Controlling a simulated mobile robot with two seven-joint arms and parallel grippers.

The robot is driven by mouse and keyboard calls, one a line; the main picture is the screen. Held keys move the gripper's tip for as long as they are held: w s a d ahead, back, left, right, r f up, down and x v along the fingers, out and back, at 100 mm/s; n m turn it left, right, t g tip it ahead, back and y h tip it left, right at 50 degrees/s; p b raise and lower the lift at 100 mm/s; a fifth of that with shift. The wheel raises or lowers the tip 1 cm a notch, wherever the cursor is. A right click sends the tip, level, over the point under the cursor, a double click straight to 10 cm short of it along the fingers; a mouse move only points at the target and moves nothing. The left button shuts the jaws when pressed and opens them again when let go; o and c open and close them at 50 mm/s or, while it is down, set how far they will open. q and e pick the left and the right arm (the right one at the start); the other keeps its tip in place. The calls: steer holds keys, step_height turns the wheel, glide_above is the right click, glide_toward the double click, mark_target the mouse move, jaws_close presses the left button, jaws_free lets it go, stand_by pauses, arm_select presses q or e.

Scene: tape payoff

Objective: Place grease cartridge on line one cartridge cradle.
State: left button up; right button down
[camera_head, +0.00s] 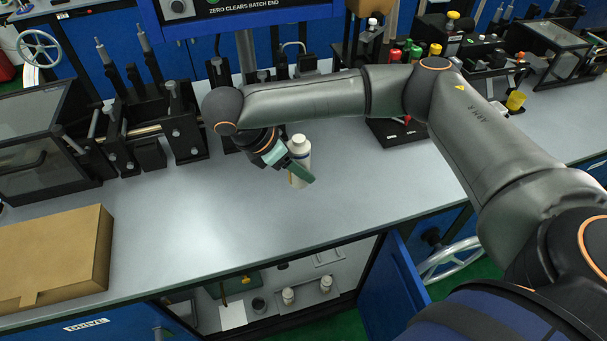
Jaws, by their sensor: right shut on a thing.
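My right gripper (289,163), with teal fingers, is shut on the grease cartridge (300,146), a white cylinder with a narrower top. The fingers hide part of its body. It stands about upright over the middle of the grey worktop, and I cannot tell whether its base touches the surface. I cannot tell which fixture is the line one cartridge cradle; black fixtures (183,122) stand behind and left of the gripper, partly hidden by my right arm. My left gripper is not in view.
A cardboard box (48,262) lies at the left on the worktop (200,235). Below the front edge, an open cupboard with a blue door (393,290) holds small white containers (288,296). Machines line the back. The worktop's front middle is clear.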

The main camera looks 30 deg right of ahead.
steer(key=w+d+f, duration=0.1)
steer(key=f, duration=0.1)
steer(key=w+d+f, duration=0.1)
steer(key=w, duration=0.1)
steer(key=w+d+f, duration=0.1)
steer(key=f, duration=0.1)
steer(key=shift+w+f, duration=0.2)
steer(key=shift+f, duration=0.1)
steer(key=shift+w+d+f, duration=0.1)
steer(key=shift+f, duration=0.85)
steer(key=shift+w+d+f, duration=0.1)
steer(key=shift+f, duration=0.8)
steer(key=shift+c, duration=1.3)
jaws_free()
steer(key=shift+f, duration=0.1)
